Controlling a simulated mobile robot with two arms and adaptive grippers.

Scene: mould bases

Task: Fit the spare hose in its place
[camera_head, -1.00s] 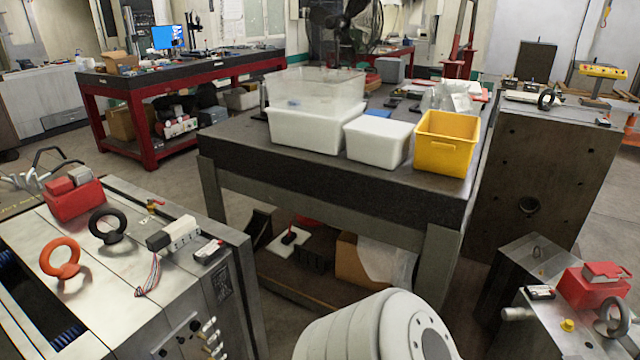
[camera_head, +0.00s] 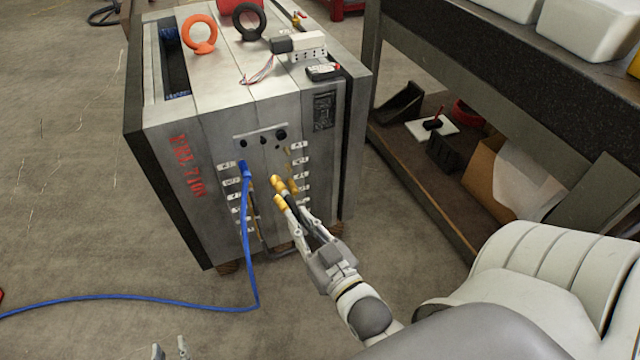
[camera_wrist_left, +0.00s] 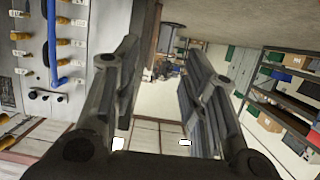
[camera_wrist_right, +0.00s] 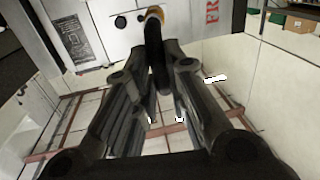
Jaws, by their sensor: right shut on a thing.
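A steel mould base (camera_head: 215,150) stands left of centre in the head view, its front face carrying two columns of white-tagged ports. My right gripper (camera_head: 288,208) is at that face, shut on a short black hose (camera_wrist_right: 158,65) with a brass end (camera_wrist_right: 154,13). In the right wrist view, the brass end points at the face; I cannot tell whether it is seated in a port. Brass fittings (camera_head: 277,183) crowd around the fingertips in the head view. My left gripper (camera_head: 170,349) is open and empty at the bottom edge; its spread fingers also show in the left wrist view (camera_wrist_left: 158,65).
A blue hose (camera_head: 247,225) joins the left port column and trails over the floor to the left. Orange (camera_head: 200,35) and black (camera_head: 250,20) lifting rings stand on the mould top. A workbench (camera_head: 480,75) is at the right.

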